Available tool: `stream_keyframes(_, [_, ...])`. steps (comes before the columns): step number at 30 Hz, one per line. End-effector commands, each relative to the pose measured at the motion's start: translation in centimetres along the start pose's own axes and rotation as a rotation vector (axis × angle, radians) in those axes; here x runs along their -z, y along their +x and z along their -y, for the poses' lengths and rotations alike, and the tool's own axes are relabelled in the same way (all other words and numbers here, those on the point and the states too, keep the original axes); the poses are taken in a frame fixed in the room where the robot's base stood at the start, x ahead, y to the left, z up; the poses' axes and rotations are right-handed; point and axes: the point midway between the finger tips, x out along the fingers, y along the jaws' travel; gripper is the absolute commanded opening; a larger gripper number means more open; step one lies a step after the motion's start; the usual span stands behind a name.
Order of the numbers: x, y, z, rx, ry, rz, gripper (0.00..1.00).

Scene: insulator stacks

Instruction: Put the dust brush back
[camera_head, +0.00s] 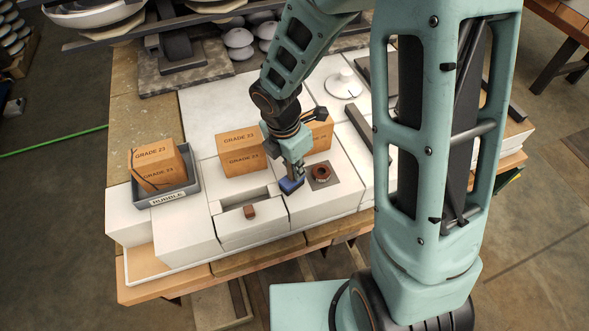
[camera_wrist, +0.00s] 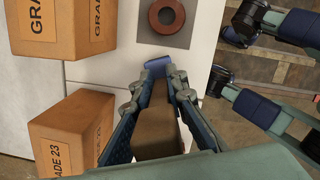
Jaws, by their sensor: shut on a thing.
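My gripper (camera_head: 292,183) hangs low over the white block top, just left of a copper-brown ring. In the wrist view its two fingers (camera_wrist: 157,95) are closed on a brown, tapering piece (camera_wrist: 158,125), which I take to be the dust brush. A blue end (camera_wrist: 158,64) shows beyond it; I cannot tell if that is brush or fingertip. In the head view the held piece is mostly hidden by the gripper. A white block with a recessed slot (camera_head: 228,206) is to the left and front, with a small brown block (camera_head: 249,211) in it.
The copper-brown ring (camera_head: 321,174) sits on a grey square. GRADE 23 boxes (camera_head: 242,158) stand behind and left of my gripper, another (camera_head: 320,132) behind it. A grey tray (camera_head: 195,184) holding GRADE 23 boxes is at the far left. A white disc (camera_head: 343,86) lies behind.

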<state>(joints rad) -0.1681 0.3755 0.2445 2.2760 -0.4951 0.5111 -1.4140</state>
Motion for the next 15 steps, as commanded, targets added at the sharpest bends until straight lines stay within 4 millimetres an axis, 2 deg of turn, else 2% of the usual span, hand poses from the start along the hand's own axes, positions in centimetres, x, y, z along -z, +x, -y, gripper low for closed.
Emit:
stream_keyframes(6, [0.05, 0.33, 0.0, 0.0, 0.0, 0.0, 0.0])
stream_keyframes(7, [0.05, 0.33, 0.0, 0.0, 0.0, 0.0, 0.14])
stream_keyframes(9, [0.04, 0.24, 0.0, 0.0, 0.0, 0.0, 0.21])
stream_keyframes(12, [0.04, 0.24, 0.01, 0.0, 0.0, 0.0, 0.3])
stream_keyframes(15, [0.04, 0.24, 0.01, 0.0, 0.0, 0.0, 0.3])
